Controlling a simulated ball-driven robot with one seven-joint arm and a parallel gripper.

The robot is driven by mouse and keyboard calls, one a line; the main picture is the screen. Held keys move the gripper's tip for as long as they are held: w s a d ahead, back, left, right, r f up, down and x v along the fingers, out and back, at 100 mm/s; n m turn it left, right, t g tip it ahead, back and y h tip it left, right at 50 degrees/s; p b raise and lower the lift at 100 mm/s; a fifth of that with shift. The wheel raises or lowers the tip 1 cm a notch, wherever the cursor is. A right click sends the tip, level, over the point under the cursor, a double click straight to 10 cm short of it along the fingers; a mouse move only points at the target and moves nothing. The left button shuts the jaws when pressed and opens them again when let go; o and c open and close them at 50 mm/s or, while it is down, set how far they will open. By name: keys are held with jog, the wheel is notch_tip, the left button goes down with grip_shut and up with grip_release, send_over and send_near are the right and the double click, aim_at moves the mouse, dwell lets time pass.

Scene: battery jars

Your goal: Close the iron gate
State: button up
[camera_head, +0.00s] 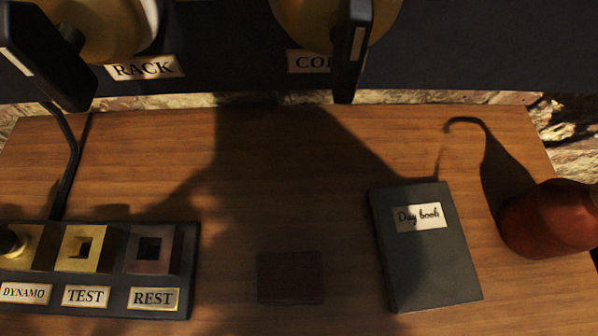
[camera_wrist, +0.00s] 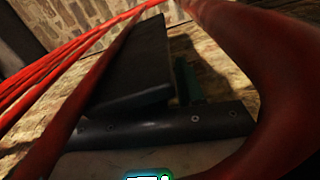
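I cannot make out an iron gate for certain in either view. The wrist view shows thick red curved bars or tubes (camera_wrist: 285,95) close to the lens, and I cannot tell what they belong to. Behind them is a dark flat slab (camera_wrist: 135,65), tilted, near a brick wall (camera_wrist: 75,22). My gripper's fingers do not show in either view, so its opening and anything in it are hidden.
A wooden bench top (camera_head: 345,135) holds a socket block (camera_head: 100,308) marked DYNAMO, TEST and REST, a day book (camera_head: 432,255), a dark flat block (camera_head: 290,278) and a red vessel (camera_head: 548,222). Black handles (camera_head: 352,50) stand before a dark panel (camera_head: 220,60) labelled RACK.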

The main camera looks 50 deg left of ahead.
jog(key=shift+c, duration=0.2)
grip_shut()
dwell(0.4)
